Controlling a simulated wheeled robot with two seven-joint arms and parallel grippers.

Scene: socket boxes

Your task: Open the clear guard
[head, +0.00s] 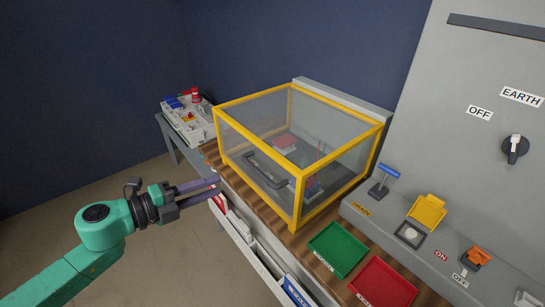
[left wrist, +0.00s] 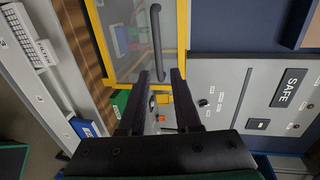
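The clear guard (head: 229,137) is a see-through box with a yellow frame, standing shut on the wooden bench top. A dark bar handle (head: 262,170) is on its front panel. My left gripper (head: 217,187) is at the left of the guard's front, apart from the handle. Its two fingers (left wrist: 160,78) are spread with nothing held between them. My right gripper is not in view.
A green tray (head: 338,248) and a red tray (head: 385,288) lie right of the guard. A grey control panel (head: 440,130) with switches rises behind them. A board with red and blue parts (head: 188,118) sits at the far left. Floor left of the bench is clear.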

